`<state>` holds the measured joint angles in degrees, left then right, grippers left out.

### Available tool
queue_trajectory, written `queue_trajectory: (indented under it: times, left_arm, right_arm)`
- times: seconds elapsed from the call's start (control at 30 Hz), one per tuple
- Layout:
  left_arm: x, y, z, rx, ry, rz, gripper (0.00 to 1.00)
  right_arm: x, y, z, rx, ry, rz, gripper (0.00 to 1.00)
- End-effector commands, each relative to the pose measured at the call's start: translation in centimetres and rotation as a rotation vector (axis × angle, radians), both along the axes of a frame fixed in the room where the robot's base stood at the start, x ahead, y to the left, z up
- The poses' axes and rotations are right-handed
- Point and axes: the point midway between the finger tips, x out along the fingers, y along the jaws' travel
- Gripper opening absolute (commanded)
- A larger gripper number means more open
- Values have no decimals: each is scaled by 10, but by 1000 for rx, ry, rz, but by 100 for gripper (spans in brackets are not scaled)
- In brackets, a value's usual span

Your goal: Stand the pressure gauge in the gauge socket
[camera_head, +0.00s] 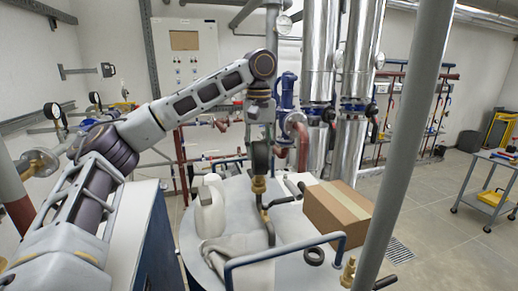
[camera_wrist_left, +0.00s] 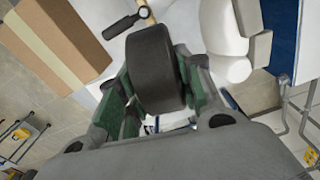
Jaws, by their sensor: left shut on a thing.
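The pressure gauge (camera_head: 260,157) is a black round body held upright below my left gripper (camera_head: 261,138). In the left wrist view the gauge (camera_wrist_left: 156,68) sits between the green-lined fingers of my left gripper (camera_wrist_left: 160,85), which is shut on it. Brass fittings (camera_head: 258,185) show directly under the gauge, above a curved pipe with a black-handled valve (camera_head: 280,201). The gauge socket is not clearly distinguishable from the gauge's brass stem, and I cannot tell whether the stem is seated. My right gripper is not in view.
A cardboard box (camera_head: 338,212) stands right of the valve on the round tabletop (camera_head: 195,245). A black ring (camera_head: 313,256) and a blue rail (camera_head: 285,253) are in front. A thick grey pole (camera_head: 405,150) crosses the right.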

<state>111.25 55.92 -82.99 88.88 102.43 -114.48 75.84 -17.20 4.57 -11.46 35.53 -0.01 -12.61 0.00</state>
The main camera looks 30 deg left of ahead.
Motion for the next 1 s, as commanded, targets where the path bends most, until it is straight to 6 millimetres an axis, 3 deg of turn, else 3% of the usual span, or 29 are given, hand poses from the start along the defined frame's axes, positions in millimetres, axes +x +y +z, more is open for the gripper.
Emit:
queue_trajectory:
  times: [0.03,0.07,0.23,0.67,1.0]
  left_arm:
    - [0,0,1,0,-3,1,0]
    - [0,0,1,0,-3,1,39]
    - [0,0,1,0,-1,1,61]
    - [0,0,1,1,1,0,61]
    - [0,0,16,1,-1,-1,61]
  right_arm:
    - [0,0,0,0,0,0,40]
    - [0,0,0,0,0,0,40]
    - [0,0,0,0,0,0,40]
    - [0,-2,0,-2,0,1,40]
    - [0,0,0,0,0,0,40]
